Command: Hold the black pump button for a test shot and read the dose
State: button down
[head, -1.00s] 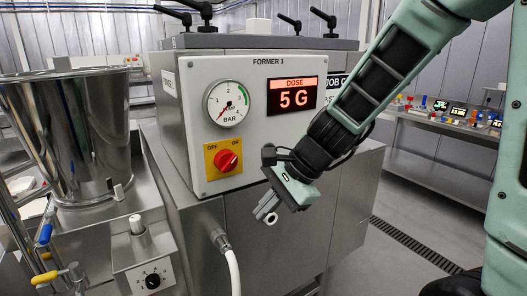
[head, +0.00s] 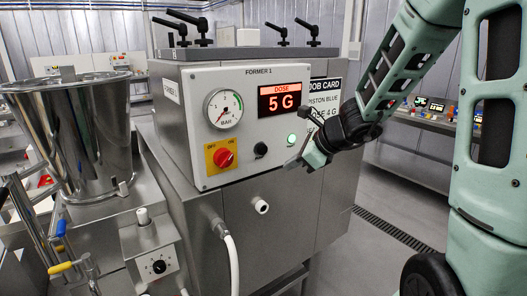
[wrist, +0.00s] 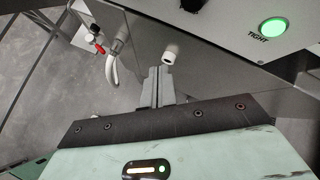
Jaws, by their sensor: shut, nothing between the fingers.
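The black pump button (head: 261,150) is on the front panel of the FORMER 1 machine (head: 240,175), right of the red OFF/ON switch (head: 223,157). The red dose display (head: 281,100) reads 5 G. My gripper (head: 290,163) is shut and empty, below and right of the button and apart from it. In the wrist view its closed fingers (wrist: 157,86) point toward the white outlet (wrist: 170,53); I cannot tell the gap. The outlet also shows below the panel in the head view (head: 261,206). The black part at the wrist view's top edge (wrist: 192,4) seems to be the button.
A green light (head: 292,139), labelled TIGHT in the wrist view (wrist: 273,26), glows beside the button. The pressure gauge (head: 225,109) needle points low. A partly hidden job card (head: 325,92) shows PISTON BLUE and 4 G. A white hose (head: 231,262) and steel hopper (head: 85,140) stand left.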

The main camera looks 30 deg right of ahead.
aim_at(263, 150)
jog(key=w+p, duration=0.1)
jog(key=w, duration=0.7)
jog(key=shift+w+a, duration=0.2)
jog(key=shift+w, duration=0.15)
dwell(1.8)
jog(key=shift+w+p, duration=0.25)
jog(key=shift+p, duration=0.05)
jog(key=shift+w, duration=0.45)
dwell(1.7)
dwell(1.8)
jog(key=shift+s+b, duration=0.35)
jog(key=shift+s, duration=0.5)
